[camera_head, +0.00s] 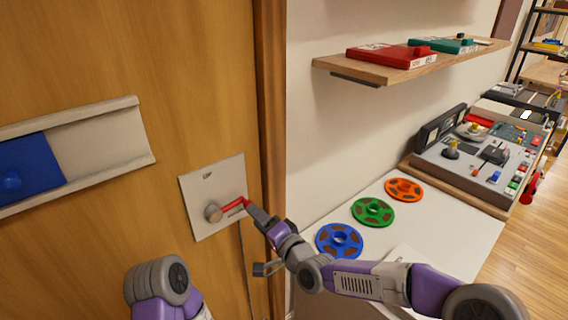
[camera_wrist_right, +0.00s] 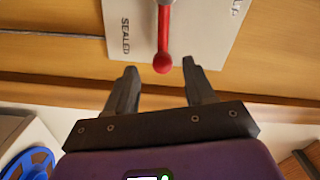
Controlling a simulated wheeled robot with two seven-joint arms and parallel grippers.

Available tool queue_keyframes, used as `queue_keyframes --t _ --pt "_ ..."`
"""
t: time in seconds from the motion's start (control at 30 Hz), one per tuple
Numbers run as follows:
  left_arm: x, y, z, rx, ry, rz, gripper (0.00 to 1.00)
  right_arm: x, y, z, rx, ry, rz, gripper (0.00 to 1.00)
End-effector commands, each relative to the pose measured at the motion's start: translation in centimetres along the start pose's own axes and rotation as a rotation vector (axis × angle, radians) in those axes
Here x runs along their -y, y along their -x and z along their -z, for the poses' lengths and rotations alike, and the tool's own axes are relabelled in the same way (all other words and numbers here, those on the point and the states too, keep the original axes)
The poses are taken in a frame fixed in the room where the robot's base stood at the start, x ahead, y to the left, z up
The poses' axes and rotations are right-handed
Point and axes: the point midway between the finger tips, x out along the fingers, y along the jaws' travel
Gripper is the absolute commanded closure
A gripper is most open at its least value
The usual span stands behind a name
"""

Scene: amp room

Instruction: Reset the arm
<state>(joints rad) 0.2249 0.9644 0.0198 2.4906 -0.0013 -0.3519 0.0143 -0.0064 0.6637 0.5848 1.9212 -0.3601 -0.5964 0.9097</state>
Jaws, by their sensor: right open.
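A grey wall plate (camera_head: 228,187) is fixed on the wooden door panel. It carries a round grey knob (camera_head: 213,212) and a red lever (camera_head: 232,205) that points right and slightly up. In the right wrist view the plate (camera_wrist_right: 205,38) reads "SEALED", and the lever ends in a red ball (camera_wrist_right: 162,63). My right gripper (camera_head: 249,206) is at the lever's free end. In the wrist view its two fingers (camera_wrist_right: 159,68) are spread, with the ball between their tips and a gap on each side. My left gripper is not in view; only a left arm link shows at the bottom.
A blue sliding panel (camera_head: 30,168) sits in a pale rail (camera_head: 95,140) at left. Below my right arm's far side, a white table (camera_head: 440,220) holds blue (camera_head: 339,240), green (camera_head: 373,211) and orange (camera_head: 404,189) reels. A control console (camera_head: 480,160) stands behind; a wooden shelf (camera_head: 400,73) juts out above.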

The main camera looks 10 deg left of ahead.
Motion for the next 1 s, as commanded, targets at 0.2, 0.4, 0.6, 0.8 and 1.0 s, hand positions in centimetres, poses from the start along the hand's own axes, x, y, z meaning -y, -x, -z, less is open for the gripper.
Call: queue_keyframes --t 0.2,0.4,0.6,0.8,1.0 --pt "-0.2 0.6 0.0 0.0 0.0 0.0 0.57 -6.4 1.6 -0.3 0.02 0.026 -0.146 0.46" --pt "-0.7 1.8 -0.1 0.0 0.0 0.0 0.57 -19.2 7.9 -2.5 0.112 0.077 -0.464 0.46" --pt "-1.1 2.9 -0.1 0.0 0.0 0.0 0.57 -29.6 18.4 -7.0 0.284 0.088 -0.776 0.46" --pt "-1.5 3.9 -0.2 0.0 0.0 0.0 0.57 -34.5 29.4 -12.4 0.493 0.052 -1.003 0.46" --pt "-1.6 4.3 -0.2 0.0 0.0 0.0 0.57 -35.4 35.2 -15.4 0.617 0.018 -1.096 0.46"
